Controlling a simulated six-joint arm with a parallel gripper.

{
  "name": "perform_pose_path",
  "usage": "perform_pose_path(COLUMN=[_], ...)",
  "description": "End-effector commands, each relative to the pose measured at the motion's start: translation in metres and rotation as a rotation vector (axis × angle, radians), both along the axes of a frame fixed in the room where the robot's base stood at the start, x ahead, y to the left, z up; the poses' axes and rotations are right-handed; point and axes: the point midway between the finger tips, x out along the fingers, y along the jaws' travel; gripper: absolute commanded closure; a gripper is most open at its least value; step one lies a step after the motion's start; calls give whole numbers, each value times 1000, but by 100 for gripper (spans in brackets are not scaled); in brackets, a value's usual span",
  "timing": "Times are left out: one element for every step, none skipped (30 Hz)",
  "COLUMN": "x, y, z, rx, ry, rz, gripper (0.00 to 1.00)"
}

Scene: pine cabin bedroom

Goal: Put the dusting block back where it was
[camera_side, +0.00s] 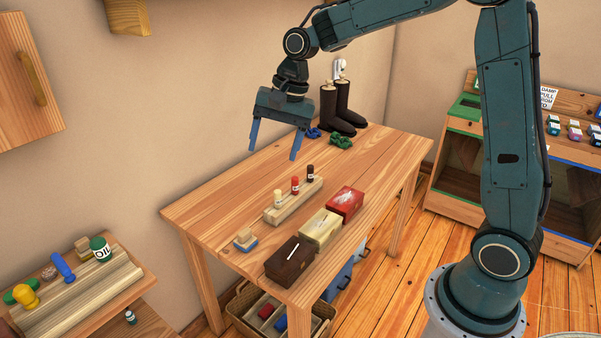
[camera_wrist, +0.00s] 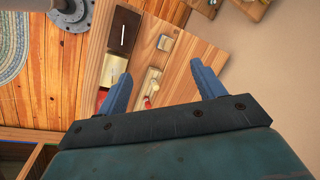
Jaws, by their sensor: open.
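What looks like the dusting block (camera_side: 245,240), a small pale wooden block with a blue underside, lies on the table (camera_side: 210,208) near its front left corner. It also shows in the wrist view (camera_wrist: 165,43), beyond the fingertips. My gripper (camera_side: 273,153) is open and empty, above the table and farther back than the block. In the wrist view, my gripper's two blue fingers (camera_wrist: 161,70) are spread apart with a gap between them. Nothing on the table marks a spot for the block.
A wooden rack (camera_side: 273,214) holds cream, red and dark bottles. Brown (camera_side: 289,262), cream (camera_side: 320,230) and red (camera_side: 345,203) boxes line the table's front edge. Dark boots (camera_side: 340,112) stand at the back. A side shelf (camera_side: 85,290) holds an oil can (camera_side: 100,249). The table's left part is clear.

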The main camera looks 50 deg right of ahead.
Motion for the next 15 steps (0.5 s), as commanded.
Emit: perform_pose_path(x=[-11,-18,-26,-32,-39,-48,-54,-61,-70,-77,-84,-93,-100,-107,-116], y=[2,2,3,4,4,5,5,6,6,6,6,7,7,7,7], z=[11,15,22,26,30,35,39,43,47,50,53,56,58,60,63], rx=[-18,-29,-43,-55,-66,-81,-92,-104,-119,-132,-144,-159,-171,-184,-200], ry=[-25,-36,-52,-64,-75,-90,-101,-113,-127,-137,-149,-163,-172,-183,-196], rz=[34,55,84,105,127,157,177,199,226,248,269,297,318,339,368], gripper=[32,32,32,32,32,32,32,32,32,32,32,32,32,32,32])
